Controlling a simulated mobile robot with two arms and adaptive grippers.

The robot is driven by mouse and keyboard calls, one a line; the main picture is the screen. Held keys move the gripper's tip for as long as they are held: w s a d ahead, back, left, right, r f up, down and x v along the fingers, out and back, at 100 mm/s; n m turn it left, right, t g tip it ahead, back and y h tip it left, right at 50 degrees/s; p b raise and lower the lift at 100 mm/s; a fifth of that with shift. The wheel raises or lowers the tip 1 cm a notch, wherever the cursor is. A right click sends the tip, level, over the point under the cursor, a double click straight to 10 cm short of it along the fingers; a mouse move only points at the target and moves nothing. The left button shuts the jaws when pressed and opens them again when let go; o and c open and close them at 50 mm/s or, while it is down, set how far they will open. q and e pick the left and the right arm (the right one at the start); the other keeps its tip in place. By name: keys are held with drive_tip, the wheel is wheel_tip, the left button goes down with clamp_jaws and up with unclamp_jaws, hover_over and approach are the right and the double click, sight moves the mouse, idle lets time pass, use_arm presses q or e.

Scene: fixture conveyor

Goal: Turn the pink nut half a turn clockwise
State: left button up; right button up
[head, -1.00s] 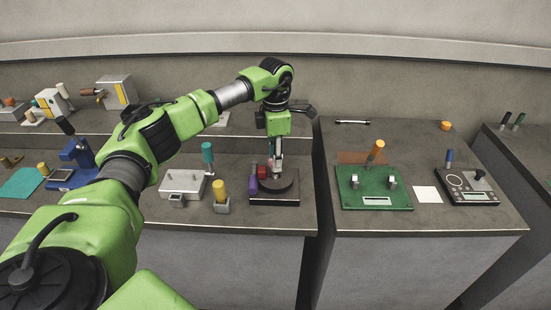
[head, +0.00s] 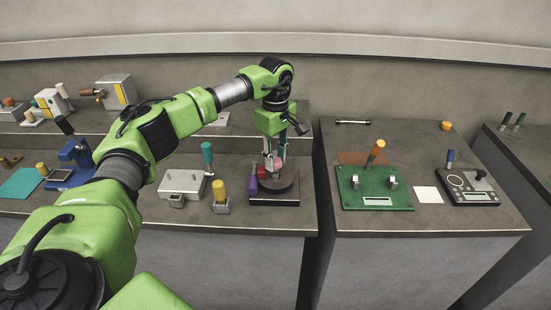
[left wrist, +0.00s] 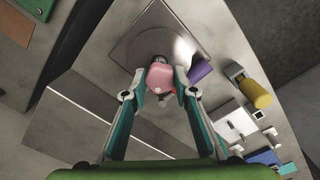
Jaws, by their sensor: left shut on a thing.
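The pink nut (left wrist: 160,77) shows in the left wrist view, on a post above a round disc on a square dark base (left wrist: 130,52). In the head view the base (head: 285,201) stands near the front edge of the bench. My left gripper (left wrist: 160,92) points down over it and is shut on the pink nut, one finger on either side. In the head view the same gripper (head: 273,168) partly hides the nut. My right gripper is in neither view.
A purple piece (head: 251,185) stands close beside the gripper. A yellow-handled holder (head: 220,190), a teal handle (head: 207,153) and a grey box (head: 182,183) lie to the left. A gap separates this bench from the one with the green board (head: 370,190).

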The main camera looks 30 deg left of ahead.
sight(276, 160)
use_arm(q)
drive_tip(key=m, duration=0.5)
drive_tip(key=shift+m, duration=0.4)
idle(0.3)
drive_tip(key=o, duration=1.1)
drive_tip(key=shift+r, duration=0.15)
wheel_tip(276, 160, up, 12)
